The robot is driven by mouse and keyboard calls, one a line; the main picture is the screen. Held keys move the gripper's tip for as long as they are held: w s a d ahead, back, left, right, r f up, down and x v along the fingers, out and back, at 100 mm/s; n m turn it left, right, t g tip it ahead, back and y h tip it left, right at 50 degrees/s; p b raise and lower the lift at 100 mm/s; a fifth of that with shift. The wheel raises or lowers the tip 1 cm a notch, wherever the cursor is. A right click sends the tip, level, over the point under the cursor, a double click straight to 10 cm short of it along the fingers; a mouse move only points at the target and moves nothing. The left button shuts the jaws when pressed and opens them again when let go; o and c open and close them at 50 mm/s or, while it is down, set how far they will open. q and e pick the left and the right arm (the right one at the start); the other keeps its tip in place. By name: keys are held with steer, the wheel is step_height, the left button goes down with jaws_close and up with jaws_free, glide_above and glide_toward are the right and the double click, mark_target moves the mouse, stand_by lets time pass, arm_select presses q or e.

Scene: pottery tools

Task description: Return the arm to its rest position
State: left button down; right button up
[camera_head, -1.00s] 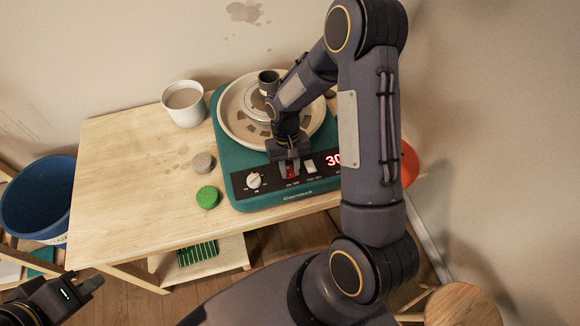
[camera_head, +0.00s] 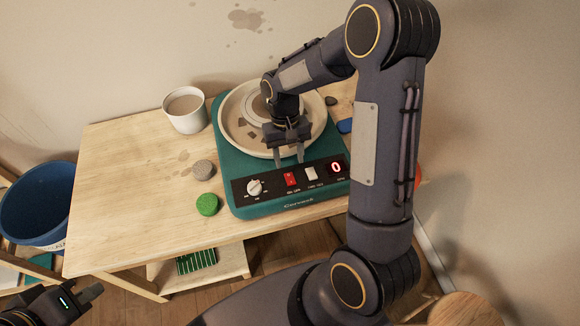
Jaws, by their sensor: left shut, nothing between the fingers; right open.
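My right arm reaches in from the right over the teal pottery wheel (camera_head: 236,172) on the wooden table. My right gripper (camera_head: 288,160) is open and empty, pointing down just behind the wheel's control panel. The panel has a white knob (camera_head: 255,187), a red switch (camera_head: 291,180), a white switch (camera_head: 311,174) and a display (camera_head: 337,168) reading 0. The round wheel tray (camera_head: 232,126) is partly hidden by my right arm. My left gripper (camera_head: 90,293) is shut and empty at the lower left, below the table.
A white cup (camera_head: 187,122) of brownish liquid stands left of the wheel. A grey lump (camera_head: 203,168) and a green round piece (camera_head: 207,204) lie on the table (camera_head: 125,195). A blue bucket (camera_head: 38,208) stands at the left. The table's left part is clear.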

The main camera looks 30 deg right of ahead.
steer(key=shift+w+r, duration=0.1)
steer(key=shift+r, duration=0.3)
steer(key=shift+r, duration=0.1)
steer(key=s+a+r+n+t+y, duration=0.1)
steer(key=s+a+r+t+y, duration=0.2)
steer(key=s+r+t, duration=0.5)
steer(key=s+a+r, duration=0.1)
steer(key=s+r, duration=0.6)
steer(key=s, duration=0.3)
steer(key=shift+a+r+t, duration=0.2)
steer(key=shift+r+t, duration=0.1)
steer(key=shift+r, duration=0.05)
